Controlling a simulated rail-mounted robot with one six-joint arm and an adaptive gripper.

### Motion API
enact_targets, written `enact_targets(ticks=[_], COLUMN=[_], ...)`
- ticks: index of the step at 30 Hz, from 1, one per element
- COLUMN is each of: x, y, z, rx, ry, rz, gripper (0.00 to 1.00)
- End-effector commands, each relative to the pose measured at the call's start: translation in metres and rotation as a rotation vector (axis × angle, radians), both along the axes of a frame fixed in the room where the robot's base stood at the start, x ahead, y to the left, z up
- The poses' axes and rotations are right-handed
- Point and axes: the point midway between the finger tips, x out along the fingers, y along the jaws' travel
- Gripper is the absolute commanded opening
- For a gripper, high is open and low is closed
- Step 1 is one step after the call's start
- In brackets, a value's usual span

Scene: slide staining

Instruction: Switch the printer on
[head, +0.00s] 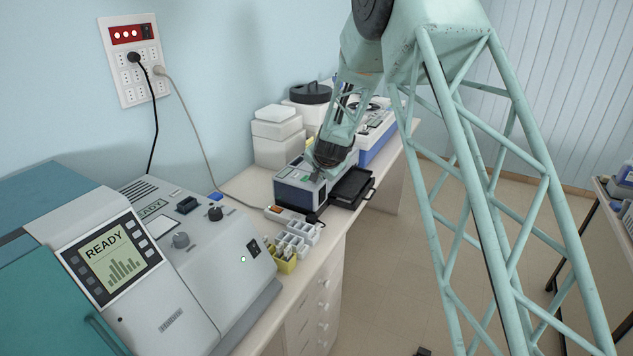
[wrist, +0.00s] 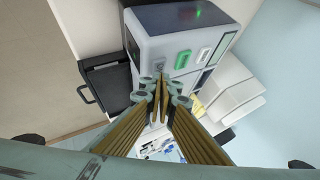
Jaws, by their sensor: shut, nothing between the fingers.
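The printer (head: 298,188) is a small grey box with a dark front, standing on the bench in the head view. My gripper (head: 315,174) is shut and empty, pointing down at the printer. In the wrist view my fingertips (wrist: 160,82) appear close to the small switch. I cannot tell if they touch it. My arm hides part of the printer in the head view.
A black tray (head: 353,187) sits beside the printer. White boxes (head: 277,138) stand behind it. A power strip (head: 285,214) with an orange switch, a tube rack (head: 298,240) and a large machine reading READY (head: 112,258) are nearer.

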Motion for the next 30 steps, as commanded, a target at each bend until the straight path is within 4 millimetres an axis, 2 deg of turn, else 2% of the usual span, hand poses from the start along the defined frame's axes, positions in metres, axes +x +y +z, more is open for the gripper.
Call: enact_targets(ticks=[30], x=[-0.0002], y=[0.0000], z=[-0.0096], rx=[0.000], ry=[0.001], rz=[0.001], gripper=[0.00])
